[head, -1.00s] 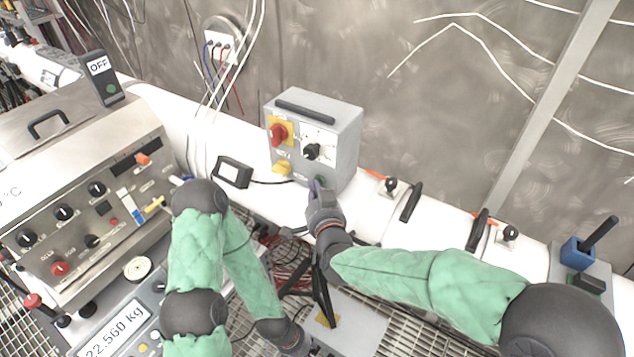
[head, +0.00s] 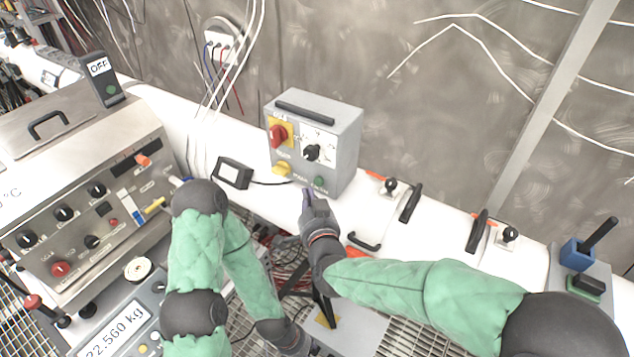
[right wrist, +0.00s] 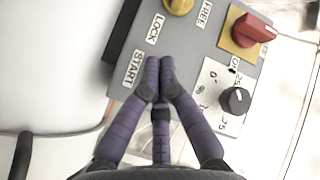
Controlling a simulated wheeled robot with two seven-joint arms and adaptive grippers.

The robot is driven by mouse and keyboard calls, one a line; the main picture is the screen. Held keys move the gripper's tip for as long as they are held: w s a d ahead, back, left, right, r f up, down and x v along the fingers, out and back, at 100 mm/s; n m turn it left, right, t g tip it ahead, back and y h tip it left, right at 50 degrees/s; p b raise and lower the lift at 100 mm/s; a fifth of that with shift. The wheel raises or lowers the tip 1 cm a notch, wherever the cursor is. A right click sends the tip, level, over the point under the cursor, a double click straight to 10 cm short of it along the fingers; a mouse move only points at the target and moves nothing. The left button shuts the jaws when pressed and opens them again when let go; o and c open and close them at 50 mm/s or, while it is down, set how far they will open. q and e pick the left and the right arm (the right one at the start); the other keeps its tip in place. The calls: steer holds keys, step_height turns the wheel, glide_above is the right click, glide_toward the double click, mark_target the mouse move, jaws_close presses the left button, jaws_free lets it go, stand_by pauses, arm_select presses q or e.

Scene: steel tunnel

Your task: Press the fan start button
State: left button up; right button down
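A grey control box (head: 340,135) stands on the white pipe, with a red knob (head: 278,135), a black knob (head: 312,152), a yellow knob (head: 282,169) and a green button (head: 320,181) by a START label. My right gripper (head: 308,193) is just below and left of the green button, apart from it in the head view. In the right wrist view, its purple fingertips (right wrist: 160,64) are together and empty beside the START label (right wrist: 133,67); the green button is hidden there. My left gripper (head: 290,340) is low in the picture, its fingers unclear.
A machine with knobs (head: 90,205) and a scale reading 22.560 kg (head: 110,330) stand at left. A small black box (head: 233,173) on a cable lies left of the control box. Black handles (head: 411,203) line the pipe to the right. A blue lever block (head: 577,252) is at far right.

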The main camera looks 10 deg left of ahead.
steer(key=s, duration=0.1)
steer(key=s+a, duration=0.1)
steer(key=s, duration=0.2)
steer(key=shift+s+a+p, duration=0.2)
steer(key=shift+a+p, duration=0.1)
stand_by(0.7)
